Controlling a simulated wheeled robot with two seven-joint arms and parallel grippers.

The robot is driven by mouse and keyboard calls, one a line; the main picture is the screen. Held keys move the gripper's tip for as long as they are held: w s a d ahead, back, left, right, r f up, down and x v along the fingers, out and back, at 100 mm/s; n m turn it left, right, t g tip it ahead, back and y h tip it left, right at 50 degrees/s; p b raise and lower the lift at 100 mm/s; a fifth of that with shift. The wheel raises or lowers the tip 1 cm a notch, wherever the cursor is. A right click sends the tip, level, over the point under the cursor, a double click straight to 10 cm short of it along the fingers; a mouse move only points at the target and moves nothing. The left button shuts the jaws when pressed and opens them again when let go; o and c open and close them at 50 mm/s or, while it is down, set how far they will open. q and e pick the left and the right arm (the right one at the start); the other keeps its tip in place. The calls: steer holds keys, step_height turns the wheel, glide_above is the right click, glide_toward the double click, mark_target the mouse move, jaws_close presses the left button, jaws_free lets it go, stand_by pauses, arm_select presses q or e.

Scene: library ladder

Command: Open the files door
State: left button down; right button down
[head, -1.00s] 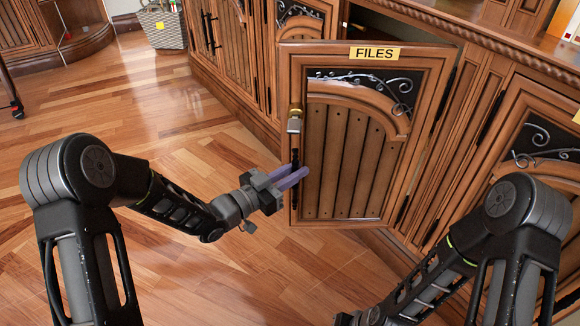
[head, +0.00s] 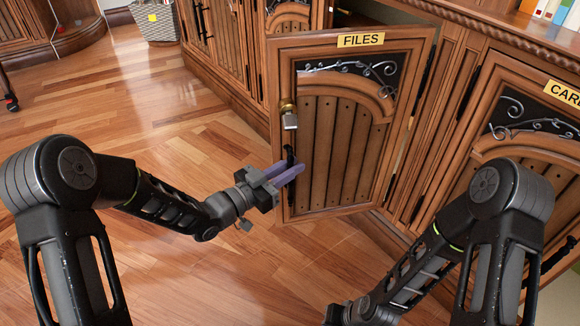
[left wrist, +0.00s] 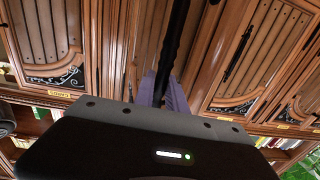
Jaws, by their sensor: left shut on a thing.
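The files door (head: 338,150) is a brown wooden cabinet door with a yellow FILES label (head: 361,40). It stands partly open, swung out from the cabinet, with a dark gap behind its top edge. A brass-and-grey padlock-like piece (head: 289,114) sits on its left edge. Below it is a dark vertical handle (head: 289,170). My left gripper (head: 288,174), with purple fingers, is shut on the handle. In the left wrist view the fingers (left wrist: 163,92) close around the dark handle bar (left wrist: 174,45). My right arm is at the lower right; its fingers are not visible.
A neighbouring cabinet door (head: 520,150) with a partly cut-off label is at the right. A grey basket (head: 155,20) stands on the floor at the back left. The wooden floor (head: 170,110) left of the door is clear.

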arm_select(q)
steer(key=c, duration=1.4)
jaws_free()
steer(key=shift+o, duration=0.2)
steer(key=p+v, duration=0.2)
steer(key=v, duration=0.5)
steer(key=shift+s+a, duration=0.25)
steer(key=shift+a, duration=0.05)
